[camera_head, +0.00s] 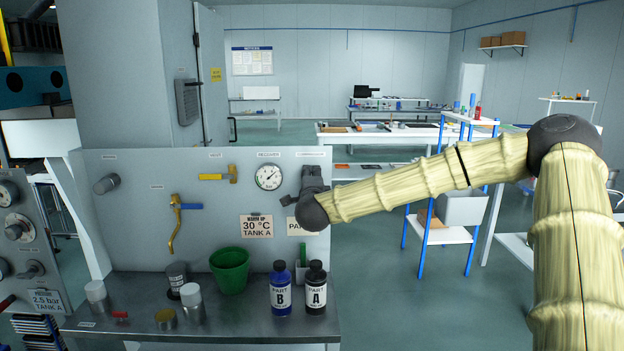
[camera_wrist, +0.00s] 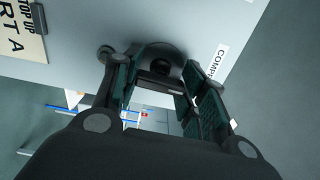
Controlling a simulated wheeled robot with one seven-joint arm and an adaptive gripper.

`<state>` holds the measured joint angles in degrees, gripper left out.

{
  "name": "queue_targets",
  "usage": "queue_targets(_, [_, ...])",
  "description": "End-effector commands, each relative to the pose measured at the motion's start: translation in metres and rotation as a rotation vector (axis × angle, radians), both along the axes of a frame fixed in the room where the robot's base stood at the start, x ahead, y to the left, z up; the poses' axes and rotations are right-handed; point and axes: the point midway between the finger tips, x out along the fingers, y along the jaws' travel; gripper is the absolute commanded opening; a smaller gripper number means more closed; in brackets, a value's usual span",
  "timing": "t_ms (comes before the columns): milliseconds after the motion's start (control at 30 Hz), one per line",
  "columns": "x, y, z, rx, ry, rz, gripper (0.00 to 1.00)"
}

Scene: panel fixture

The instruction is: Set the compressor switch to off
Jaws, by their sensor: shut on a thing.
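The compressor switch (camera_wrist: 160,66) is a dark round knob on the pale panel, seen in the wrist view beside a white label (camera_wrist: 217,62) whose visible letters begin "COMP". My gripper (camera_wrist: 162,84) has its two fingers on either side of the knob and is shut on it. In the head view, my gripper (camera_head: 312,176) is at the panel's upper right, just under the compressor label (camera_head: 311,154), and hides the switch. The knob's pointer and its on or off marks cannot be made out.
The panel (camera_head: 125,225) also carries a gauge (camera_head: 269,176), yellow-handled and blue-handled valves and a "30 °C TANK A" sign (camera_head: 256,227). Below, a metal shelf (camera_head: 240,315) holds a green bucket (camera_head: 230,270) and bottles B (camera_head: 281,290) and A (camera_head: 315,290). Open floor lies right of the panel.

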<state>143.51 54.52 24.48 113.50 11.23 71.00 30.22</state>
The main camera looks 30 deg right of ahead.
Motion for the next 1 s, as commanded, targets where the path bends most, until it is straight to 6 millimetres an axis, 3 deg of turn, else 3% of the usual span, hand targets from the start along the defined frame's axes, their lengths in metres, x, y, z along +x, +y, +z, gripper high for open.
queue_targets(667, [-0.0003, -0.0001, -0.0017, -0.056, 0.037, 0.000, 0.18])
queue_targets(700, [-0.0003, -0.0001, -0.0018, -0.056, 0.037, 0.000, 0.44])
queue_targets(800, [-0.0002, 0.0000, -0.0017, -0.056, 0.037, 0.000, 0.62])
queue_targets(1000, [0.0000, 0.0003, -0.0010, -0.056, 0.035, 0.001, 0.64])
